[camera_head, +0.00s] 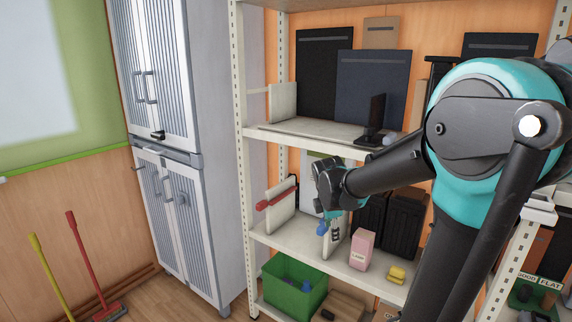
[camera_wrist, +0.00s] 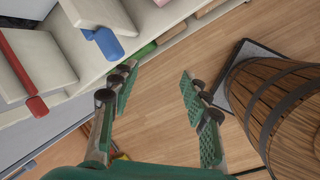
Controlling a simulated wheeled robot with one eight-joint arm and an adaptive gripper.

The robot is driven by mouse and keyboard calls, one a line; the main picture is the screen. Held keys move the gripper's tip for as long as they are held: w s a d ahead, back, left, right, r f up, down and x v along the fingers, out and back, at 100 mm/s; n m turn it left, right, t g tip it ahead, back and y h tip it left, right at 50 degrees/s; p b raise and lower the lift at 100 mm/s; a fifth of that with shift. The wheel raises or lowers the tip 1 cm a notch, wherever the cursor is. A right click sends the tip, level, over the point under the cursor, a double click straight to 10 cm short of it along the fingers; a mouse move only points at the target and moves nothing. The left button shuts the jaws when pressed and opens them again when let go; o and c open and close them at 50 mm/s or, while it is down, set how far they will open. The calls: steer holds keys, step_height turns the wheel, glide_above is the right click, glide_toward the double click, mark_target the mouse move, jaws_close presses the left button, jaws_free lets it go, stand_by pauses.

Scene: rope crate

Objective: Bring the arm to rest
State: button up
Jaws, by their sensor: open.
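My arm reaches from the right toward the metal shelf in the head view. My gripper is mostly hidden behind my own wrist there, at the middle shelf level. In the wrist view my gripper (camera_wrist: 158,95) is open, with its two green pads wide apart. Nothing is between the pads; only wooden floor (camera_wrist: 160,80) shows beyond them. The gripper is beside the shelf edge, near a blue-ended peg (camera_wrist: 104,42) and a red bar (camera_wrist: 22,72) on pale blocks. The red bar also shows in the head view (camera_head: 275,196).
A wooden barrel (camera_wrist: 285,105) stands on the floor at the right of the wrist view. The middle shelf (camera_head: 290,238) holds a pink carton (camera_head: 361,250) and a yellow object (camera_head: 397,274). A green crate (camera_head: 294,284) sits below. A grey locker (camera_head: 180,150) and brooms stand left.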

steer(key=s+d+f+m, duration=0.1)
steer(key=s+f+m, duration=0.4)
steer(key=s+m, duration=0.4)
steer(key=s+d+f+m+y, duration=0.1)
steer(key=s+d+f+m, duration=0.1)
steer(key=s+f+m, duration=0.3)
steer(key=s+m, duration=0.4)
steer(key=m, duration=0.1)
steer(key=shift+s+d+m+t+y, duration=0.15)
steer(key=shift+m+t+y, duration=0.15)
steer(key=shift+d, duration=0.1)
